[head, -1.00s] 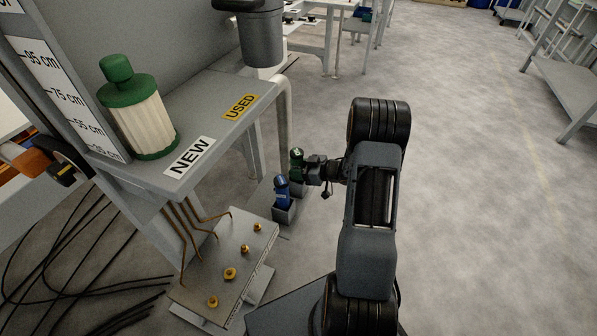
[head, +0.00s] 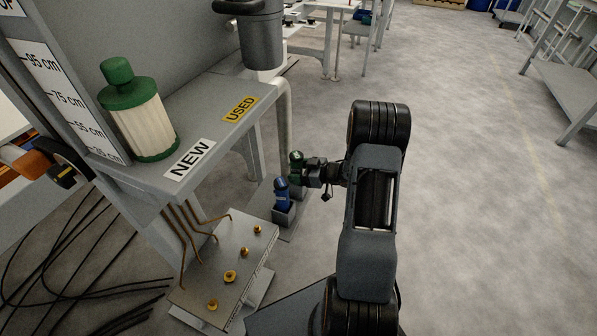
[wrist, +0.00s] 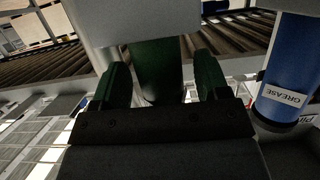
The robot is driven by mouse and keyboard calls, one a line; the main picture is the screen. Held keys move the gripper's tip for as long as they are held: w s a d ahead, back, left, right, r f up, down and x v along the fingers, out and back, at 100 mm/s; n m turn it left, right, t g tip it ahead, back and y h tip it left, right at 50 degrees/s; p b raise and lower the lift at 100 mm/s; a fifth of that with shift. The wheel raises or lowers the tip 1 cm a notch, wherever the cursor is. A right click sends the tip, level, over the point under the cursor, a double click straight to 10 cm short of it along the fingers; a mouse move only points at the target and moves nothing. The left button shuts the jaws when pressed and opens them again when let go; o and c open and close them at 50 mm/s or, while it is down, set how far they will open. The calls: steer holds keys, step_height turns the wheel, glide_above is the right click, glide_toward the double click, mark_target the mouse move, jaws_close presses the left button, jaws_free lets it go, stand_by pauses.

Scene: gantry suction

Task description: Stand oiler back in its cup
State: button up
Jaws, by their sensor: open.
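The green oiler (head: 296,163) stands upright at its grey cup (head: 301,192), behind the blue grease container. My gripper (head: 309,172) reaches it from the right in the head view. In the wrist view, which shows the scene upside down, the green oiler's body (wrist: 157,72) lies between the two fingers of my open gripper (wrist: 162,62). A gap shows on each side of it. The pale grey cup (wrist: 135,18) fills the top middle there. How deep the oiler sits in it is hard to tell.
The blue container (head: 282,195), marked GREASE in the wrist view (wrist: 291,65), stands close beside the oiler in its own grey cup (head: 284,216). The grey shelf (head: 212,98) holds a green-capped filter (head: 136,112). A plate with brass fittings (head: 240,255) is nearer. Open floor lies right.

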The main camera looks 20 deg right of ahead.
steer(key=p+v, duration=0.3)
steer(key=v, duration=0.8)
steer(key=w+r+m+t+h, duration=0.1)
steer(key=w+r+m+h, duration=0.1)
steer(key=w+r+h, duration=0.55)
steer(key=s+a+r+m+g+h, duration=0.2)
steer(key=s+r+m+h, duration=0.1)
steer(key=r+h, duration=0.25)
steer(key=s+a+r+m+g+y, duration=0.1)
steer(key=s+a+g, duration=0.2)
steer(key=s+a, duration=0.5)
steer(key=s+a+r+m+g+y, duration=0.1)
steer(key=s+a+m+g+y, duration=0.1)
steer(key=s+a, duration=0.6)
steer(key=s+g, duration=0.1)
steer(key=s, duration=0.1)
steer(key=shift+s+r+m+g, duration=0.3)
steer(key=shift+r+g, duration=0.1)
steer(key=w+r+p+v, duration=0.1)
steer(key=w+p+v, duration=0.2)
steer(key=p+v, duration=1.1)
steer(key=w+p+v, duration=0.4)
steer(key=p+v, duration=1)
steer(key=v, duration=0.1)
steer(key=shift+r+t+p, duration=0.3)
steer(key=shift+r+t, duration=0.1)
steer(key=shift+r, duration=0.1)
